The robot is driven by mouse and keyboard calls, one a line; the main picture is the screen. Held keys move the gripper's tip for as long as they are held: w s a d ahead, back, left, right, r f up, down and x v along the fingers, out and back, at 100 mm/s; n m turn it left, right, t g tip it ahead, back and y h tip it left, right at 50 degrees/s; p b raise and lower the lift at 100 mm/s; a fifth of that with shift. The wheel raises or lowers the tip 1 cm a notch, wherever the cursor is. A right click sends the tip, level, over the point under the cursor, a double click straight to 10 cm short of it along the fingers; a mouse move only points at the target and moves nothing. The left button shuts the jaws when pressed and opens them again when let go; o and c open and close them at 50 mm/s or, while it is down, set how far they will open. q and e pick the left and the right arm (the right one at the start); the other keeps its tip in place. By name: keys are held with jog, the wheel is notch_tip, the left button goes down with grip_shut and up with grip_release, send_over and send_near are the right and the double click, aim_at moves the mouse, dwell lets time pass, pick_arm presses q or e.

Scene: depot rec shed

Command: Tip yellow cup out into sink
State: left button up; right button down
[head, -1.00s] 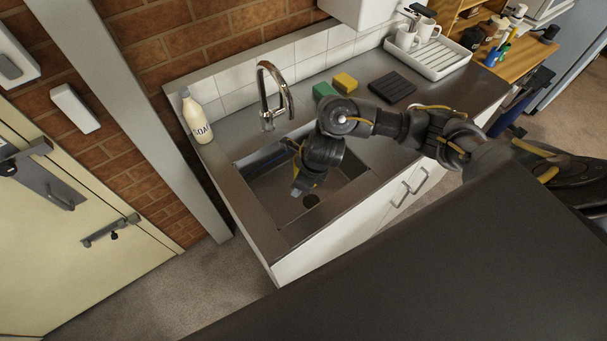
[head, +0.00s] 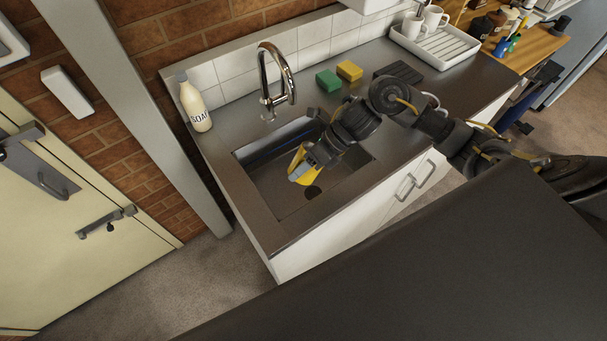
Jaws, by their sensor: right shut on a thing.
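The yellow cup (head: 299,166) is over the basin of the sink (head: 276,197), tilted well over to the left. My right gripper (head: 311,158) is shut on it, and the fingers and wrist hide part of the cup. I cannot see into the cup or tell what is in it. My left gripper is not in view.
A tall curved tap (head: 276,80) stands behind the basin, near my right gripper. A soap bottle (head: 195,104) is at the left. Green (head: 328,81) and yellow (head: 349,70) sponges lie behind my right arm. A white rack (head: 436,46) with mugs stands farther right.

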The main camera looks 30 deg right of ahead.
jog(key=r+y, duration=0.1)
jog(key=y, duration=0.2)
jog(key=shift+d+r+m, duration=0.1)
jog(key=shift+r+m, duration=0.2)
jog(key=shift+r, duration=0.1)
jog(key=shift+w+r+g+y, duration=0.1)
jog(key=shift+r+g+y, duration=0.2)
jog(key=shift+y, duration=0.6)
jog(key=r+y+b, duration=0.1)
jog(key=y+b, duration=0.1)
jog(key=b, duration=0.1)
jog(key=d+r+m+y+b, duration=0.1)
jog(key=y+b, duration=0.1)
jog(key=b, duration=0.2)
jog(key=shift+w+d+y, duration=0.1)
jog(key=shift+d+y, duration=0.1)
jog(key=shift+y, duration=0.2)
jog(key=shift+w+d+r+m+y+b, duration=0.1)
jog(key=shift+d+r+m+y+b, duration=0.4)
jog(key=shift+y+b, duration=0.6)
jog(key=shift+d+r+y, duration=0.15)
jog(key=shift+r+y, duration=0.25)
jog(key=shift+y, duration=0.1)
jog(key=shift+m, duration=0.3)
